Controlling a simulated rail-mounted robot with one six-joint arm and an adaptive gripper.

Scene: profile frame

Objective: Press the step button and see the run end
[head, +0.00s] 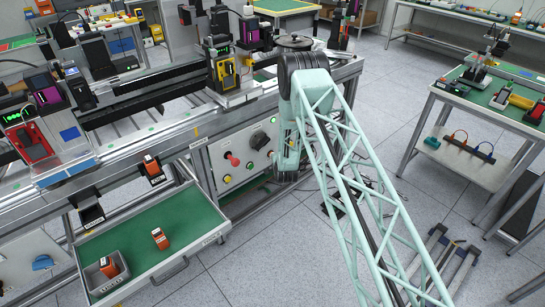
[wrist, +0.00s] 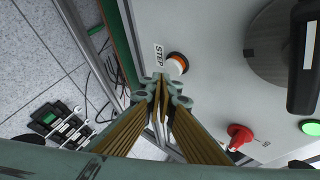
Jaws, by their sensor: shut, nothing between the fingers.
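The step button (wrist: 177,63) shows in the wrist view as a round pale cap with an orange ring, beside a white label reading STEP (wrist: 159,56). It sits on a light grey control panel (wrist: 215,75). My gripper (wrist: 163,85) is shut and empty, its fingertips just below the button in the picture. I cannot tell whether the tips touch the panel or the button. In the head view the front of the control panel (head: 215,161) shows, with my arm's end at its right side. The fingertips and the step button cannot be made out there.
A red knob (wrist: 238,137), a green button (wrist: 308,127) and a large black rotary switch (wrist: 285,45) are on the same panel. An open green drawer (head: 185,235) juts out at the lower left. A rail bench with machines runs above. Tools lie on the floor.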

